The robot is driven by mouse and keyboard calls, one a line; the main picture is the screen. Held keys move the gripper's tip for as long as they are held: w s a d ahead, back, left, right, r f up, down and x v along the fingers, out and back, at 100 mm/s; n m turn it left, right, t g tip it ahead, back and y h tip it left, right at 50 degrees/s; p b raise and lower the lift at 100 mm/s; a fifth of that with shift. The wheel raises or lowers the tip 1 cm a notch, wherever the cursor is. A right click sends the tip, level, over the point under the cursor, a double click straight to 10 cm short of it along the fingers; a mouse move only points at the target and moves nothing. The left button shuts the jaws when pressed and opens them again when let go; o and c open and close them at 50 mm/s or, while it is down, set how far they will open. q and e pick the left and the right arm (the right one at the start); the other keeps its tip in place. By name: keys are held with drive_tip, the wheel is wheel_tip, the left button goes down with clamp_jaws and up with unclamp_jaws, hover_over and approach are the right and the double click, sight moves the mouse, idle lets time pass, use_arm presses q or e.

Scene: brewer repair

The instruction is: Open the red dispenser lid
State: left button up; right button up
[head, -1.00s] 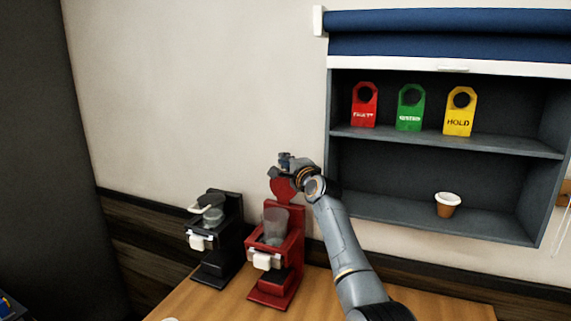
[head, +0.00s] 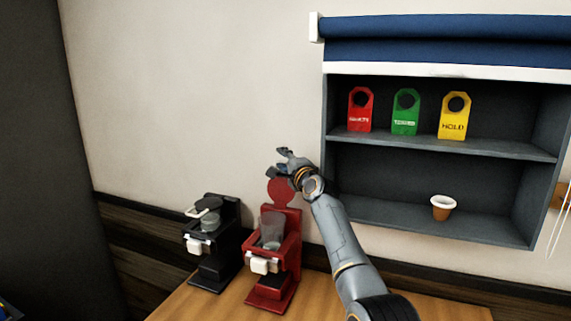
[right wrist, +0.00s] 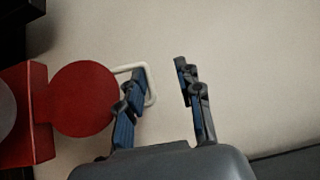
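The red dispenser (head: 272,262) stands on the wooden counter with a clear container (head: 272,228) in it. Its round red lid (head: 281,192) stands raised, upright above the container; the lid's flat face also shows in the right wrist view (right wrist: 84,98). A pale loop handle (right wrist: 152,84) sticks out from the lid's edge. My right gripper (head: 281,161) is just above the lid, fingers apart. In the right wrist view its left finger overlaps the handle; whether they touch I cannot tell. The space between the fingertips (right wrist: 160,70) is mostly empty. My left gripper is out of view.
A black dispenser (head: 213,245) stands close left of the red one. A grey wall shelf (head: 445,145) at right holds red, green and yellow tags and a cup (head: 443,207). The wall is right behind the dispensers.

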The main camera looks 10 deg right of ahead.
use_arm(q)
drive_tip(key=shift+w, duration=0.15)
use_arm(e)
drive_tip(key=shift+w+a+f, duration=0.25)
drive_tip(key=shift+w+f, duration=0.05)
drive_tip(key=shift+w, duration=0.05)
